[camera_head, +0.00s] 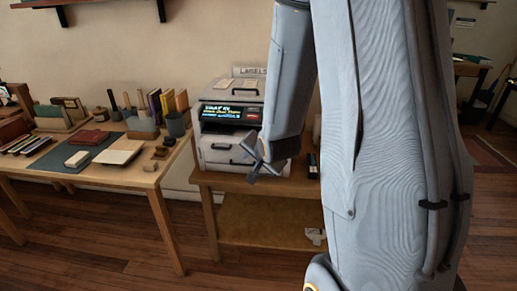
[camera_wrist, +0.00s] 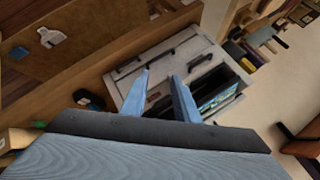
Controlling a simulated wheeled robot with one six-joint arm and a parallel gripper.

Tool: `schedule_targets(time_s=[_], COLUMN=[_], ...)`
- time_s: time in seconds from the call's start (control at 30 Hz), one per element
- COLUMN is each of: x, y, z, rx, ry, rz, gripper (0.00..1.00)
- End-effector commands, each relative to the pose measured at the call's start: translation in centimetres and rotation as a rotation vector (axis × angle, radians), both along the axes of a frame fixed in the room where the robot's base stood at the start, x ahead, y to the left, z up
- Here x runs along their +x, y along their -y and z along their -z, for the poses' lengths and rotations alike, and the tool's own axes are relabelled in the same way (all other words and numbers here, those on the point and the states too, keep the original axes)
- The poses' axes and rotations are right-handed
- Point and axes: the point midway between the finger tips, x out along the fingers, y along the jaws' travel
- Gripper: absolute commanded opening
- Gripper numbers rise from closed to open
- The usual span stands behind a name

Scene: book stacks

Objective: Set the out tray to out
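A pale grey label machine (camera_head: 216,158) stands on a low wooden table, with a lit screen (camera_head: 225,113) and a dark slot below it. Its lower front has a panel with a dark handle (camera_head: 220,147). In the wrist view the machine (camera_wrist: 215,55) is tilted and shows two dark handles; the panels there look flush with the front. I cannot tell which part is the out tray. My gripper (camera_wrist: 161,76) is open and empty, its two blue fingers apart in front of the machine. In the head view my gripper (camera_head: 257,166) covers part of the machine's right front.
A wooden desk (camera_head: 147,178) on the left holds books, pen pots and a dark mat. The machine's table (camera_head: 212,180) has a lower shelf (camera_head: 265,220). A small black item (camera_head: 312,165) stands right of the machine. Wooden floor is clear in front.

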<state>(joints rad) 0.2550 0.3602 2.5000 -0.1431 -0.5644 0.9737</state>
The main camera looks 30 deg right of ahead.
Motion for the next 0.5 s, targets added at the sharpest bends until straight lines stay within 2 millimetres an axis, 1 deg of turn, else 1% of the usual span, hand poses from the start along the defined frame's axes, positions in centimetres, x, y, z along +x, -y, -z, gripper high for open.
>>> schedule_targets(time_s=[0.03,0.1,0.2,0.33,0.5], x=[1.4,2.9,4.3,5.1,5.5], y=[1.5,3.2,5.1,6.8,7.7], z=[1.5,1.8,1.9,1.7,1.3], rx=[0.068,0.172,0.314,0.461,0.555], ry=[0.081,0.205,0.359,0.506,0.595], rz=[0.077,0.169,0.265,0.336,0.368], gripper=[0.28,0.28,0.28,0.28,0.28])
